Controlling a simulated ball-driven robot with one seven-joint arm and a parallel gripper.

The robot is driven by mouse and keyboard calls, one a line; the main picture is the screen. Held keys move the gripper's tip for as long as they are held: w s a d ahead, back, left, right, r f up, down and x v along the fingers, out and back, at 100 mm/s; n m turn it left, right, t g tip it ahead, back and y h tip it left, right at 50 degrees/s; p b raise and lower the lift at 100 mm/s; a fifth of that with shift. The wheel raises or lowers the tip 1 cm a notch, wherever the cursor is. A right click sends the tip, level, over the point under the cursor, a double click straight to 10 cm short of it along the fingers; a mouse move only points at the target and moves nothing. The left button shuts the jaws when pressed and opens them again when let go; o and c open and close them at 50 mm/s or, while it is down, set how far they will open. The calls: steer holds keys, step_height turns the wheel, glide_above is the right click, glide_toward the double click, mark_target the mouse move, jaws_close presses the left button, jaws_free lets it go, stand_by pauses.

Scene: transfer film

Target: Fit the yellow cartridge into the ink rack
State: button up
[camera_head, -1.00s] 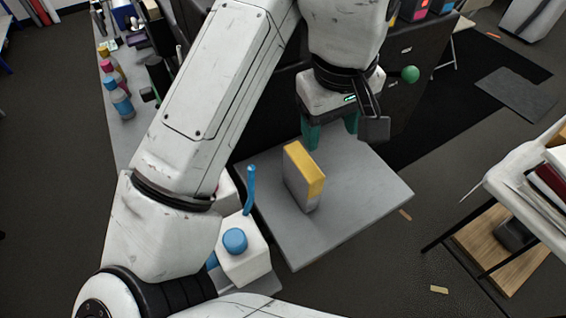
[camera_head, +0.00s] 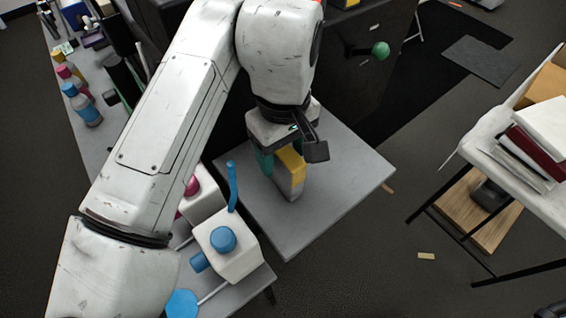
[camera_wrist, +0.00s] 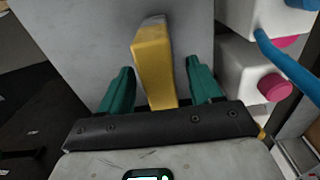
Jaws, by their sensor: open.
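The yellow cartridge (camera_head: 291,174), with a yellow top and grey sides, stands upright on a grey board (camera_head: 330,205). My gripper (camera_head: 276,160) is over it with its green fingers apart. In the wrist view the cartridge (camera_wrist: 154,62) lies between the two green fingertips (camera_wrist: 158,82), with a visible gap on each side. The fingers partly hide the cartridge in the head view. The ink rack cannot be made out for sure; a dark cabinet (camera_head: 385,25) stands at the top, with a yellow-marked item on its edge.
White tanks with a blue cap (camera_head: 222,239) and a pink cap (camera_head: 192,185) stand left of the board, with an upright blue tube (camera_head: 233,185) close by. A green knob (camera_head: 380,49) sticks out from the cabinet. A white-topped table (camera_head: 500,165) with books is at the right.

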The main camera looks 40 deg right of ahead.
steer(key=shift+f, duration=1.25)
steer(key=shift+c, duration=0.4)
jaws_close()
steer(key=shift+r, duration=0.1)
steer(key=shift+r, duration=0.4)
step_height(320, 180, up, 3)
steer(key=shift+s+f+b, duration=0.15)
steer(key=shift+b, duration=0.15)
steer(key=s+r, duration=0.9)
steer(key=s, duration=0.4)
steer(key=shift+s+a+r, duration=0.2)
steer(key=shift+s+a, duration=0.05)
steer(key=shift+s, duration=0.15)
